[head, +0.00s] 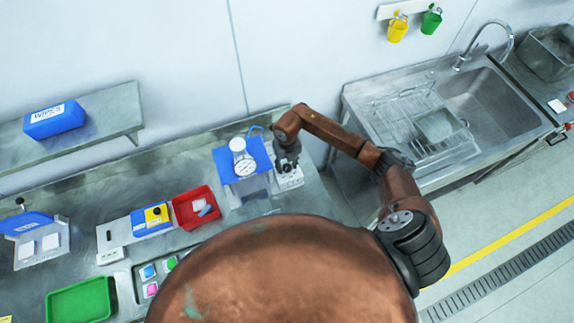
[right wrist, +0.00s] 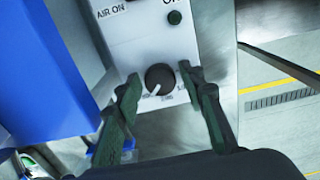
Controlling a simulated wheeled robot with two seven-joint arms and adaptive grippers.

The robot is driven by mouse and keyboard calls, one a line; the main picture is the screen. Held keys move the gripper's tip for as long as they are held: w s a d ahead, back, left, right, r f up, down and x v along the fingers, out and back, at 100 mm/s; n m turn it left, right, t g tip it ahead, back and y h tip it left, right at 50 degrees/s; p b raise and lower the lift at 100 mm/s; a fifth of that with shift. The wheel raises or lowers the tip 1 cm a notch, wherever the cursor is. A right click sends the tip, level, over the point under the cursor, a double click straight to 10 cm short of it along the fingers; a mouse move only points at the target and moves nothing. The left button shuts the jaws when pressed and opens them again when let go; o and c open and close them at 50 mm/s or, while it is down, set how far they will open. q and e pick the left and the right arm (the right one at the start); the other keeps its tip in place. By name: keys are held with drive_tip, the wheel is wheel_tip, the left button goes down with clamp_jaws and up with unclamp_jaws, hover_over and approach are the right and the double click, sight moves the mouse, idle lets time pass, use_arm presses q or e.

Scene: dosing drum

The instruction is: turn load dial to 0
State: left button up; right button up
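The load dial (right wrist: 160,79) is a round dark knob on a white control panel (right wrist: 148,38) in the right wrist view. Its white mark points down and to the left; the small print around it is too blurred to read. My right gripper (right wrist: 160,76) is open, with one finger on each side of the knob and a visible gap to each. In the head view my right gripper (head: 287,165) is over the panel (head: 290,181), and the knob cannot be made out there. My left gripper is not in view.
A red tray (head: 183,216) lies further left, and a sink (head: 490,105) is at the right.

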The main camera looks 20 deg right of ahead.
drive_tip(key=shift+s, duration=0.1)
drive_tip(key=c, duration=0.9)
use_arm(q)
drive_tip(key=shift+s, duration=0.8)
use_arm(e)
drive_tip(key=shift+o, duration=0.2)
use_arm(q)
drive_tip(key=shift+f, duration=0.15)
